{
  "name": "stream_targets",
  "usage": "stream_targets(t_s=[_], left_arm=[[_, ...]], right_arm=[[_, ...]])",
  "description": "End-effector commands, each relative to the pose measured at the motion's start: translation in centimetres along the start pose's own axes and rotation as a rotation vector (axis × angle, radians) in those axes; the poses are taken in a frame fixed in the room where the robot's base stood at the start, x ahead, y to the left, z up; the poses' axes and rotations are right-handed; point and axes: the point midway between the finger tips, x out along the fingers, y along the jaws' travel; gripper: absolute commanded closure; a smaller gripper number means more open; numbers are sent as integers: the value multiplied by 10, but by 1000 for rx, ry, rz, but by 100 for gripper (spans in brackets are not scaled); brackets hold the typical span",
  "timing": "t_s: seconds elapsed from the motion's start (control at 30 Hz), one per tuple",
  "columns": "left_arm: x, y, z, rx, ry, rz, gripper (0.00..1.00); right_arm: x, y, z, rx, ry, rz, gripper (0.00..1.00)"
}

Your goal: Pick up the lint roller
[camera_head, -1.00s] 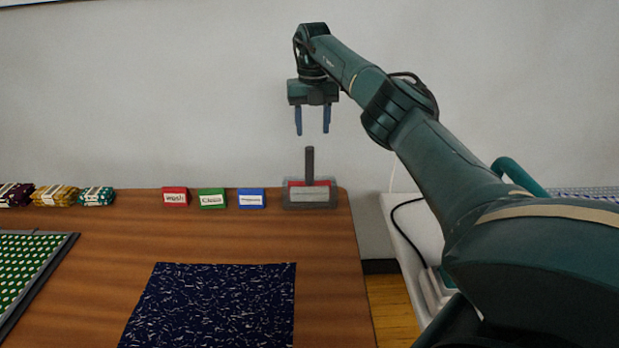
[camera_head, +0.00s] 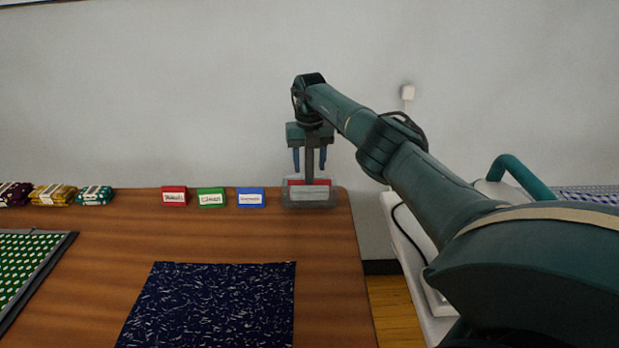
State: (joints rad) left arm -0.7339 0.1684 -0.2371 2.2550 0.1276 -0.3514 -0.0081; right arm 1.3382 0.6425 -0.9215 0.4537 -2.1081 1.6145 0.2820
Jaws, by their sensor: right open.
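The lint roller stands at the back right corner of the wooden table. Its dark upright handle (camera_head: 310,160) rises from a grey holder (camera_head: 311,198) with a red and white label. My right gripper (camera_head: 309,168) points down over it. Its two blue fingers are open, one on each side of the handle in this view, with gaps visible. Whether the handle is exactly between the fingers in depth I cannot tell. My left gripper is out of view.
Red (camera_head: 174,196), green (camera_head: 211,197) and blue (camera_head: 251,197) label blocks stand left of the holder. Folded cloth bundles (camera_head: 52,195) lie at the far left. A dark speckled cloth (camera_head: 212,306) lies in front, and a green patterned mat (camera_head: 28,268) lies left. The wall is behind.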

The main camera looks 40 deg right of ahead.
Motion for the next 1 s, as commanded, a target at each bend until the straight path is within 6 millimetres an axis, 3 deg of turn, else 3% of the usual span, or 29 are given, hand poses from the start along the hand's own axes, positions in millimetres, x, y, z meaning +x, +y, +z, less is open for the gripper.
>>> stream_targets(t_s=[0.07,0.67,1.0], left_arm=[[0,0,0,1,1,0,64],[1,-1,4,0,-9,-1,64],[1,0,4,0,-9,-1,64]], right_arm=[[-1,0,0,0,0,0,52],[-1,0,0,0,-1,0,100],[-7,0,1,0,-3,1,100]])
